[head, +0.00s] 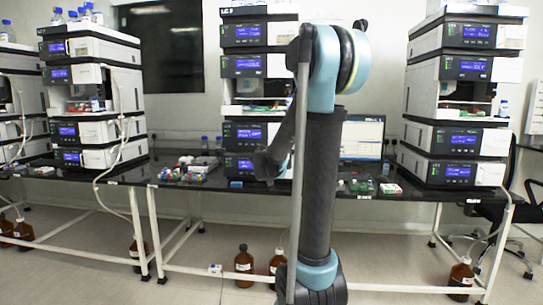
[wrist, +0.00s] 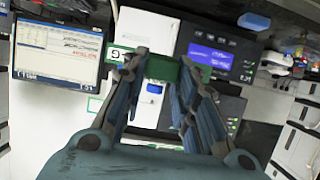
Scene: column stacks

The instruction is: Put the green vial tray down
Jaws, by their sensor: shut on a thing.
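In the wrist view my gripper (wrist: 163,68) is shut on the green vial tray (wrist: 163,69), with one finger at each side. A white label with a green border and a letter like G shows at the tray's left. The tray is held in front of a dark instrument panel with a lit blue screen (wrist: 212,56). The wrist view does not clearly show what lies under the tray. In the head view my arm stands in the middle, and I cannot make out the tray there.
Instrument stacks stand at left (head: 92,45), middle (head: 250,65) and right (head: 458,68). The black bench (head: 408,205) carries small vial trays and loose items beside the middle stack. A monitor (head: 362,137) stands right of my arm. Brown bottles (head: 244,261) are on the floor beneath.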

